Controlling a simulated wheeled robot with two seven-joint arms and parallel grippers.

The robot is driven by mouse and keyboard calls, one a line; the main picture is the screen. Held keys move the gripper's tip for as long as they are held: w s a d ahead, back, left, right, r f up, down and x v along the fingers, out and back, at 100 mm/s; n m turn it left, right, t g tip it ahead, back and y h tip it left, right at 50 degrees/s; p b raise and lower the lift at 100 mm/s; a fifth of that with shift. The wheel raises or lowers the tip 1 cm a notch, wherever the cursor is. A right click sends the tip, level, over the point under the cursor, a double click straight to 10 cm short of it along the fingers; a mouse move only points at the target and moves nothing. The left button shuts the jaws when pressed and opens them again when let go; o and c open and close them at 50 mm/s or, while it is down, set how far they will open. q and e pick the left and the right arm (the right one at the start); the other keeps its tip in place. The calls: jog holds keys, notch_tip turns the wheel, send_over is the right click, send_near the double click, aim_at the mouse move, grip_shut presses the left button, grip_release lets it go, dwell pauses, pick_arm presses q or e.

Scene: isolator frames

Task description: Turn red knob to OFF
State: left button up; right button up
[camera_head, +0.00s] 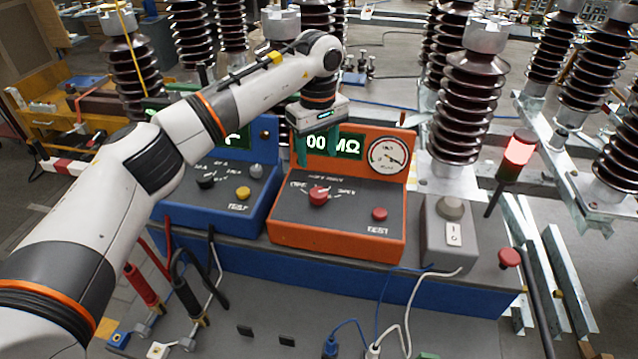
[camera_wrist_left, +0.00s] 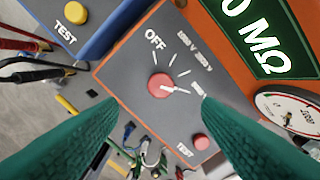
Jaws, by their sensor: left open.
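The red knob (camera_head: 318,195) is on the sloped grey panel of the orange megohmmeter (camera_head: 282,237). In the left wrist view the red knob (camera_wrist_left: 160,86) has a white pointer mark aimed right, away from the OFF label (camera_wrist_left: 155,40) printed above it. My left gripper (camera_head: 317,155) hangs over the orange box, a little above and behind the knob, pointing down. In the wrist view its green fingers (camera_wrist_left: 160,106) are open, spread to either side of the knob with nothing between them. They look apart from the knob. My right gripper is not in view.
A red TEST button (camera_head: 379,214) sits right of the knob. The display panel with a dial gauge (camera_head: 388,156) rises behind it. A blue box (camera_head: 228,222) stands left, a grey switch box (camera_head: 450,240) right. Cables and probes lie in front; ribbed insulators stand behind.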

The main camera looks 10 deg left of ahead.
aim_at(318, 191)
pick_arm(q)
notch_tip(318, 191, down, 9)
jog(key=p, duration=0.4)
jog(key=shift+f, duration=0.85)
jog(key=c, duration=1)
jog(key=shift+f+n+b, duration=0.1)
jog(key=shift+n+b, duration=0.5)
jog(key=shift+b, duration=0.05)
jog(key=n+b, duration=0.7)
jog(key=n, duration=0.1)
jog(key=shift+n, duration=0.3)
jog(key=n+b, duration=0.3)
jog(key=n, duration=0.2)
jog(key=n+b, duration=0.1)
jog(key=n, duration=0.3)
jog(key=n+b, duration=0.1)
jog(key=n, duration=0.2)
jog(key=shift+r, duration=0.2)
jog(key=shift+n+b, duration=0.4)
jog(key=shift+n, duration=0.6)
jog(key=shift+r, duration=0.1)
jog(key=o, duration=1)
jog(key=shift+d, duration=0.1)
